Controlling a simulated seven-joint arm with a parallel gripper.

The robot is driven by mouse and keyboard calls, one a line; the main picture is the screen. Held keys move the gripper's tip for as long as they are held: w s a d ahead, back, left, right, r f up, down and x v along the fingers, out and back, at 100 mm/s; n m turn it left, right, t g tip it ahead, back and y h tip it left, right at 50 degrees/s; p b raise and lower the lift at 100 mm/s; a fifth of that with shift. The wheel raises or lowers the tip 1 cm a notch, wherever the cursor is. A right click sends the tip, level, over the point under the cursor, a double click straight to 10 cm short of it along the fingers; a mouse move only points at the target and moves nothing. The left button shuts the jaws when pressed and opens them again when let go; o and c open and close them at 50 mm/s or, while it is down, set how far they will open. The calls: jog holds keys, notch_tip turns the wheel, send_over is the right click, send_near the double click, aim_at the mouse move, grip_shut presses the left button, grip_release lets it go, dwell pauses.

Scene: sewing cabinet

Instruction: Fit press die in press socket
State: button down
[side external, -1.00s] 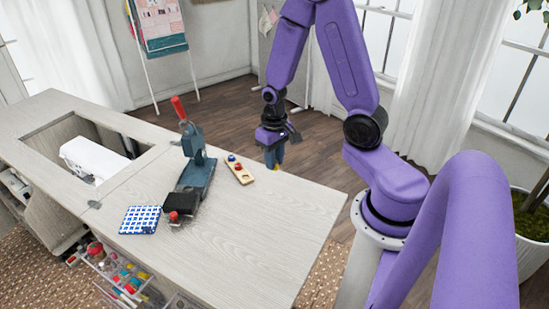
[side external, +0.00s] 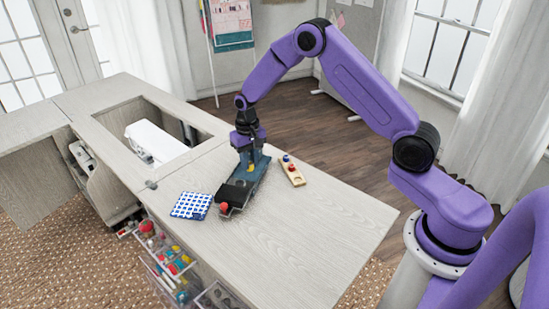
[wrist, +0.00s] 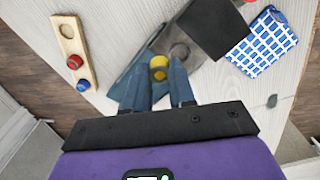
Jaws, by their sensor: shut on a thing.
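The press die, a small yellow piece (wrist: 159,68), is held between the fingertips of my gripper (wrist: 157,88). It also shows as a yellow spot under my gripper (side external: 251,158) in the side view. The teal press (side external: 260,168), with a black block (side external: 234,192) and a red knob (side external: 224,207) at its near end, stands on the table. My gripper is directly above or at the press body. In the wrist view a round grey recess (wrist: 180,52), perhaps the press socket, shows just beyond the die. I cannot tell whether the die touches the press.
A wooden strip (side external: 296,178) with a blue and a red die lies right of the press. A blue-and-white checked cloth (side external: 191,205) lies left of it. A white machine (side external: 152,141) sits in the cabinet opening. The table's right part (side external: 320,225) is clear.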

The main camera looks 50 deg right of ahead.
jog(key=shift+w+a+f, duration=0.3)
jog(key=shift+w+a, duration=0.3)
jog(key=shift+w, duration=0.15)
jog(key=shift+w+a+f, duration=0.25)
jog(key=shift+w+a, duration=0.3)
jog(key=shift+w, duration=0.15)
jog(key=shift+f, duration=2.1)
jog(key=shift+f, duration=0.6)
dwell(0.4)
jog(key=c, duration=0.9)
grip_release()
jog(key=shift+o, duration=0.2)
jog(key=shift+a, duration=0.1)
notch_tip(320, 180, up, 12)
jog(key=shift+d, duration=0.2)
